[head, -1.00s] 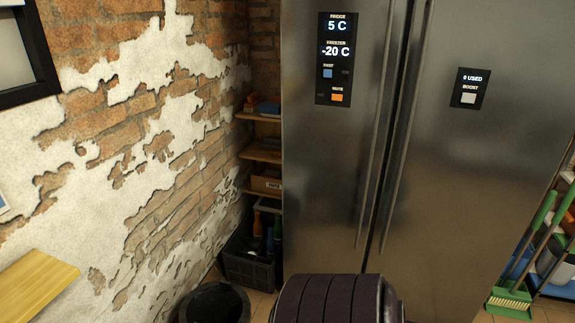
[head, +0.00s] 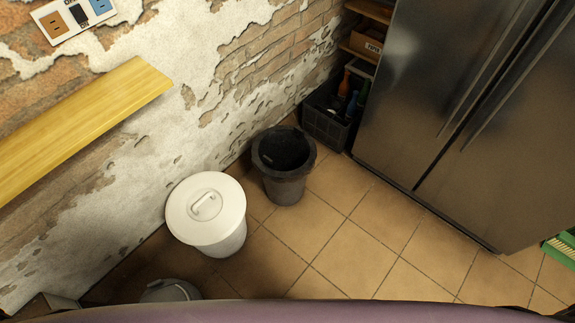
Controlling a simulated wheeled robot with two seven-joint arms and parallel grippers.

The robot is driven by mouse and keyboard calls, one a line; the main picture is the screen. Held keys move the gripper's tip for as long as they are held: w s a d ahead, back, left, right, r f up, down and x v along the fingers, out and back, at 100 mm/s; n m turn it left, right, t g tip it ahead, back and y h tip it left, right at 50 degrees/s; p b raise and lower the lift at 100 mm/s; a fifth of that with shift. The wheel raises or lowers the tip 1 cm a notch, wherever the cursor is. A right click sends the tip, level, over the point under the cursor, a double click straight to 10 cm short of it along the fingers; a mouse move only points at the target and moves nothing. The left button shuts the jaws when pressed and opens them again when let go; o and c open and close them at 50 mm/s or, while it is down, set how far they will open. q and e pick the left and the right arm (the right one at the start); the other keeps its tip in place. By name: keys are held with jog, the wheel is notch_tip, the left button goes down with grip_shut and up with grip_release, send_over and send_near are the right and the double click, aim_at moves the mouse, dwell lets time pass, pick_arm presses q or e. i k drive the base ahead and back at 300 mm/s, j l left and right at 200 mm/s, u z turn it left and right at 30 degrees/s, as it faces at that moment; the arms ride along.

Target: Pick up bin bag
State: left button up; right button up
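A dark open bin (head: 284,188) stands upright on the tiled floor near the wall, left of the fridge. Its inside is black with a small pale mark; I cannot tell for certain whether a bin bag lines it. A white bin with a lid and handle (head: 207,215) stands just left of it and nearer to me. Part of a smaller grey lidded bin (head: 172,291) shows at the bottom left. Neither of my grippers is in view.
A steel fridge (head: 440,110) stands at the right. A black crate with bottles (head: 328,122) sits between it and the dark bin. A wooden wall shelf (head: 80,120) juts out at the left. The tiled floor (head: 350,255) in the middle is clear. A purple shape crosses the bottom edge.

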aim_at(286, 156)
jog(key=i+l+u, duration=0.5)
jog(key=l+u, duration=0.2)
jog(key=l, duration=0.15)
jog(key=i+l+u, duration=0.25)
jog(key=k+l, duration=0.05)
jog(key=l, duration=0.05)
